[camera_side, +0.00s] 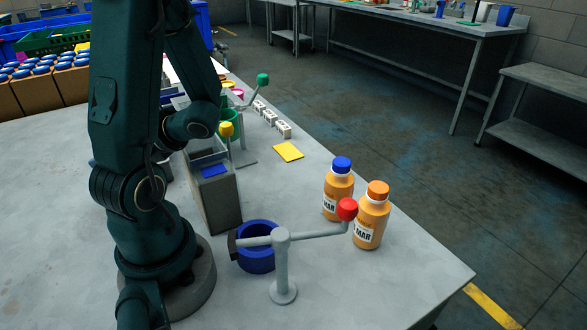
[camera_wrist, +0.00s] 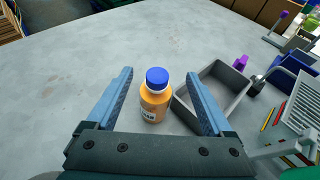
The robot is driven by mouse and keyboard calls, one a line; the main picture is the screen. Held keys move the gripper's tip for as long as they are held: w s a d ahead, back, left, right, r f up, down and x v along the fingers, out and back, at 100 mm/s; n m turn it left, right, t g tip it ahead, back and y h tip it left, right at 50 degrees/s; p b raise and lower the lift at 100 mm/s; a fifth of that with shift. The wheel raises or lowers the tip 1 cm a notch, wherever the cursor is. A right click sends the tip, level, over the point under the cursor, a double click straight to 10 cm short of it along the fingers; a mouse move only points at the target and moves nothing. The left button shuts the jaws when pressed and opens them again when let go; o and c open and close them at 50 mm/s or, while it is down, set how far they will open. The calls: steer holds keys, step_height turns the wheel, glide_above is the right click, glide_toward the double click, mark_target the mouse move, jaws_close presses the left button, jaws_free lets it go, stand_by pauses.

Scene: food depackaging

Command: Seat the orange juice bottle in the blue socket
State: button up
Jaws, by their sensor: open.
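In the side view, an orange juice bottle with a blue cap (camera_side: 338,190) and one with an orange cap (camera_side: 370,220) stand upright near the table's right edge. The blue socket (camera_side: 256,262) is a round, open ring on the table, left of them, partly behind a grey lever stand. In the wrist view my gripper (camera_wrist: 160,73) is open, and a blue-capped orange bottle (camera_wrist: 154,103) stands upright between the line of its fingers, with gaps on both sides. I cannot tell whether it is one of the side view's bottles. My gripper is hidden in the side view.
The lever stand (camera_side: 283,265) carries a red knob (camera_side: 347,209) close to the orange-capped bottle. A grey open bin (camera_wrist: 235,78) stands right of the bottle in the wrist view. A yellow card (camera_side: 288,152) lies farther back. The table left of the bottle is clear.

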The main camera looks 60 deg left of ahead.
steer(key=r, duration=0.2)
steer(key=s+a+r, duration=0.1)
steer(key=shift+s+r, duration=0.1)
steer(key=shift+r, duration=0.2)
steer(key=shift+d+f, duration=0.1)
steer(key=shift+f, duration=3.3)
steer(key=shift+x, duration=2.55)
jaws_close()
